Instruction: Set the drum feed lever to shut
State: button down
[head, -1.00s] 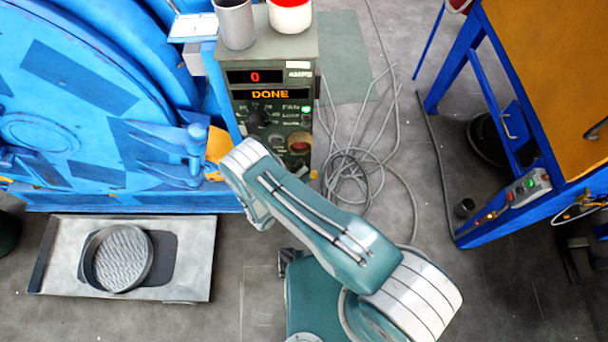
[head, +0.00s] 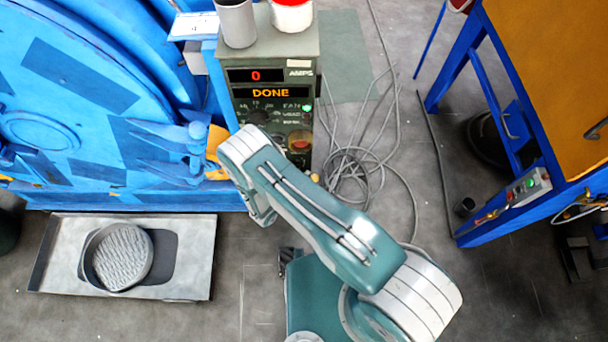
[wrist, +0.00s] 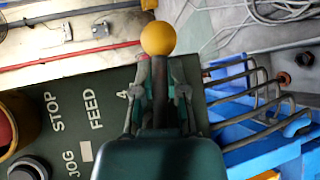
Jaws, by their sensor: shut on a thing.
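The feed lever (wrist: 159,75) has a dark stem and a round orange-yellow knob (wrist: 158,38) in the wrist view. My gripper (wrist: 160,92) is shut on the stem just below the knob, one finger on each side. The lever stands over a dark green panel (wrist: 110,65) marked FEED, STOP and JOG. My palm hides the lever's base and part of the markings, so I cannot read its set position. In the head view my arm hides the gripper; a small yellowish knob (head: 315,177) shows beside the control box (head: 272,80).
The control box display (head: 270,93) reads DONE, with 0 above it. Cups stand on top of the box. The blue drum machine (head: 90,100) is at the left, with a tray (head: 185,270) before it. Loose cables (head: 355,170) lie on the floor at the right.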

jog(key=shift+s+a+f+m+g+y, duration=0.15)
jog(key=shift+f+m+g+y, duration=0.1)
jog(key=shift+f+m+y, duration=0.5)
jog(key=shift+w+a+f+m+g+y, duration=0.15)
jog(key=shift+f+m+g+y, duration=0.25)
jog(key=shift+y, duration=0.6)
jog(key=shift+s+a+f+m+g+y, duration=0.15)
jog(key=shift+f+m+y, duration=0.45)
jog(key=shift+y, duration=0.25)
jog(key=c, duration=0.7)
grip_release()
jog(key=shift+a, duration=0.1)
jog(key=shift+o, duration=0.2)
jog(key=shift+r, duration=0.1)
jog(key=shift+a, duration=0.15)
jog(key=v, duration=1.1)
jog(key=shift+s+r, duration=0.25)
jog(key=shift+s, duration=0.05)
